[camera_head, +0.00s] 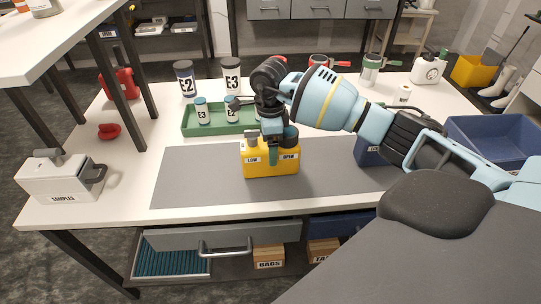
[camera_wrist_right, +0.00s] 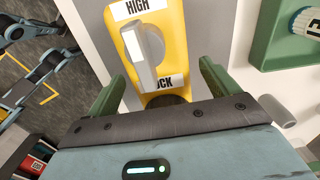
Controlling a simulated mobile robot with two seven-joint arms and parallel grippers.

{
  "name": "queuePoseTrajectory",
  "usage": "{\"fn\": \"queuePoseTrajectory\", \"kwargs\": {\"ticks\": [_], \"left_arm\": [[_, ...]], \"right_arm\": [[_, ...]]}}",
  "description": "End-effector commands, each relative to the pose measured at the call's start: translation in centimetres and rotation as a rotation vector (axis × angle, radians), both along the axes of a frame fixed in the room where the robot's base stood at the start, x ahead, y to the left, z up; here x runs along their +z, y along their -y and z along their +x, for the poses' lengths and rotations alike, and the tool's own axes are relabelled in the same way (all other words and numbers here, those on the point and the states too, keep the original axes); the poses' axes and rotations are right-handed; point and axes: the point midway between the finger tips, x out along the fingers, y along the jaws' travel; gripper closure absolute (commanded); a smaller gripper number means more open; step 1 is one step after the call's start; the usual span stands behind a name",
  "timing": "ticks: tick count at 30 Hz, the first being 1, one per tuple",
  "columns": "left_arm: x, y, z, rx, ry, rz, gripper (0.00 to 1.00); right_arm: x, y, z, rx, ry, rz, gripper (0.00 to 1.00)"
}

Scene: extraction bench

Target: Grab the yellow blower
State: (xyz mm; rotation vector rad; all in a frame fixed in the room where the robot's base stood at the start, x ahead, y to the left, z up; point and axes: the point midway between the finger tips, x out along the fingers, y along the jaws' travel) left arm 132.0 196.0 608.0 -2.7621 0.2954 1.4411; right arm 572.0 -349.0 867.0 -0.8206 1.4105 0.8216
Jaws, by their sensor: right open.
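The yellow blower (camera_head: 257,170) stands on the grey mat in the middle of the bench, with "LOW" and "OPEN" labels facing the head camera. In the right wrist view, the yellow blower (camera_wrist_right: 172,20) shows a "HIGH" label, a grey lever and a partly hidden label ending in "CK". My right gripper (camera_head: 272,152) is directly over the blower, pointing down. Its green fingers are open, one on each side of the yellow body in the wrist view (camera_wrist_right: 163,84). Whether they touch it cannot be told. My left gripper is not in view.
A green tray (camera_head: 188,122) with small jars lies behind the blower, with larger labelled jars (camera_head: 185,78) beyond. A dark blue box (camera_head: 368,153) stands right of the blower. A white "SAMPLES" box (camera_head: 62,180) is at left, a blue crate (camera_head: 490,125) at right. The mat's left part is clear.

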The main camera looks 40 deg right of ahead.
Motion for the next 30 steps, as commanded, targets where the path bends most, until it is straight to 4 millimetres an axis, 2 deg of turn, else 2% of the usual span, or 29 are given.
{"fn": "queuePoseTrajectory", "kwargs": {"ticks": [4,12,25,30], "left_arm": [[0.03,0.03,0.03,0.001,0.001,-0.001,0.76],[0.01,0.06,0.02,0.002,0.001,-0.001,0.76],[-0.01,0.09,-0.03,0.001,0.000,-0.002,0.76],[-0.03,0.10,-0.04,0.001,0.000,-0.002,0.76]], "right_arm": [[-1.33,-0.01,0.03,0.000,0.000,0.000,0.13],[-1.54,0.01,0.03,0.000,0.001,0.000,0.14],[-1.51,0.00,0.04,0.000,0.001,0.000,0.70],[-1.43,-0.01,0.07,0.000,0.002,0.000,0.72]]}}
